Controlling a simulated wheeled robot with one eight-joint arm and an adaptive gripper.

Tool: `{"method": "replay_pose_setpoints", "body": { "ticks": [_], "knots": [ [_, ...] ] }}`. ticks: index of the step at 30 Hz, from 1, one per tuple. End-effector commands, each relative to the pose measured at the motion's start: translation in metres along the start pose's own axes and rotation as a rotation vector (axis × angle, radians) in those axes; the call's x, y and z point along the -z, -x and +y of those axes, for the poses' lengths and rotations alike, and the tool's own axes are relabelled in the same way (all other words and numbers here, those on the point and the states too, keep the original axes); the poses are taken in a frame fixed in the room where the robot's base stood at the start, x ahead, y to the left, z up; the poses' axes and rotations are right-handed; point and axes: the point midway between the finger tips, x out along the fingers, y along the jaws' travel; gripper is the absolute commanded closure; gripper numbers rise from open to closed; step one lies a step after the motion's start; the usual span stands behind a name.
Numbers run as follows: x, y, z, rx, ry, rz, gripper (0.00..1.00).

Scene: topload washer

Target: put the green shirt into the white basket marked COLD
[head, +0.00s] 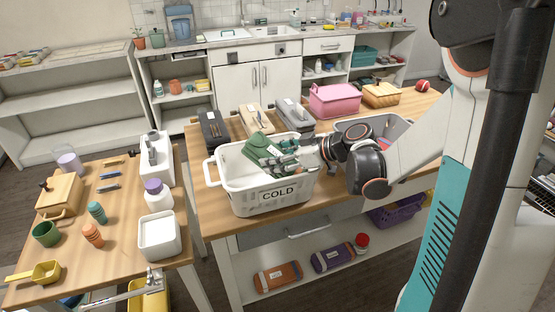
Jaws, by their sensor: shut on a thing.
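The white basket marked COLD (236,191) stands on the wooden table in the middle of the head view, with its label facing me. The green shirt (262,147) is folded and sits at the basket's opening, over its inner right half. My gripper (291,167) reaches in from the right, over the basket's right side, and is shut on the shirt. The shirt's lower side and the fingertips are partly hidden, so I cannot tell whether the shirt touches the basket floor.
A grey bin (398,132) stands right of the basket, partly behind my arm. Folded bundles, including a black one (213,130), a pink basket (334,101) and a wicker basket (381,95) line the back. A side table (125,213) at left holds bottles and cups.

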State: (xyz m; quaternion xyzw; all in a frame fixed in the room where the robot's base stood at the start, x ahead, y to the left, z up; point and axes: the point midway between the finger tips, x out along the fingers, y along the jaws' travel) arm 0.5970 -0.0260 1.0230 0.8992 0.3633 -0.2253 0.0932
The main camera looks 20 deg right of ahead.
Motion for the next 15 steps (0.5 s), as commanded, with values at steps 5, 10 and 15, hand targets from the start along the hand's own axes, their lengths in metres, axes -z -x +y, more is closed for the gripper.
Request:
{"method": "replay_pose_setpoints", "body": {
  "ticks": [5, 10, 15],
  "knots": [
    [-0.0029, 0.0007, 0.0008, -0.003, -0.002, -0.009, 0.26],
    [-0.0018, 0.0008, 0.0008, -0.003, -0.001, -0.007, 0.24],
    [-0.0010, 0.0011, 0.0009, -0.003, -0.001, -0.005, 0.24]
  ]
}}
